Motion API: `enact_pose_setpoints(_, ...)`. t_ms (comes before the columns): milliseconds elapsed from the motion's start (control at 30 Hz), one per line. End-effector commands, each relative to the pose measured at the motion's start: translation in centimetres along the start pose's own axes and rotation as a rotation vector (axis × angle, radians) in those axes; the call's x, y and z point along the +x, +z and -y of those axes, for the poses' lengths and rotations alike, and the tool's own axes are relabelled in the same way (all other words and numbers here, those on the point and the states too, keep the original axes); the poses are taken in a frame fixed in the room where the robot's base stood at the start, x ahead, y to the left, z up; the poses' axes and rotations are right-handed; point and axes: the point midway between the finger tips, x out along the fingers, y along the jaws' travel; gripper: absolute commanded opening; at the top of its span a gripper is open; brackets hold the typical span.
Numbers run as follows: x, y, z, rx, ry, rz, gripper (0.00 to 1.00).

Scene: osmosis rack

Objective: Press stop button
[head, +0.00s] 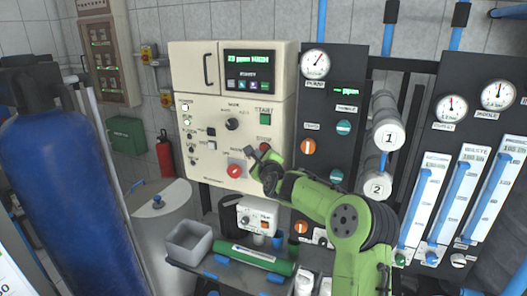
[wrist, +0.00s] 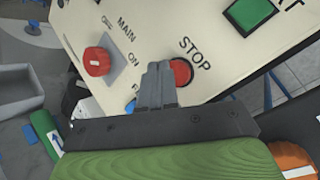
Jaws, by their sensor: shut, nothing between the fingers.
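The red stop button (wrist: 181,72) sits on the cream control panel (wrist: 150,22), with the label STOP above it in the wrist view. My gripper (wrist: 159,68) is shut and empty. In the wrist view its fingertips overlap the left edge of the button; I cannot tell whether they touch it. In the head view the button (head: 265,147) shows just above my gripper (head: 255,153), partly hidden by it.
A red main switch (wrist: 97,61) is left of my fingers in the wrist view. A green start button (wrist: 250,13) is at the upper right. In the head view, a black gauge panel (head: 345,62) stands right of the cabinet, and a grey bin (head: 188,241) sits below.

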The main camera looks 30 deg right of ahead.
Motion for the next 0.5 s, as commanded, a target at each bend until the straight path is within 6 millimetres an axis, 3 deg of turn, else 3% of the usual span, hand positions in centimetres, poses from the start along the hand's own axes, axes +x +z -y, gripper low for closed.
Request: enact_pose_setpoints(500, 0.67, -0.32, 0.40, 0.000, 0.000, 0.001, 0.00)
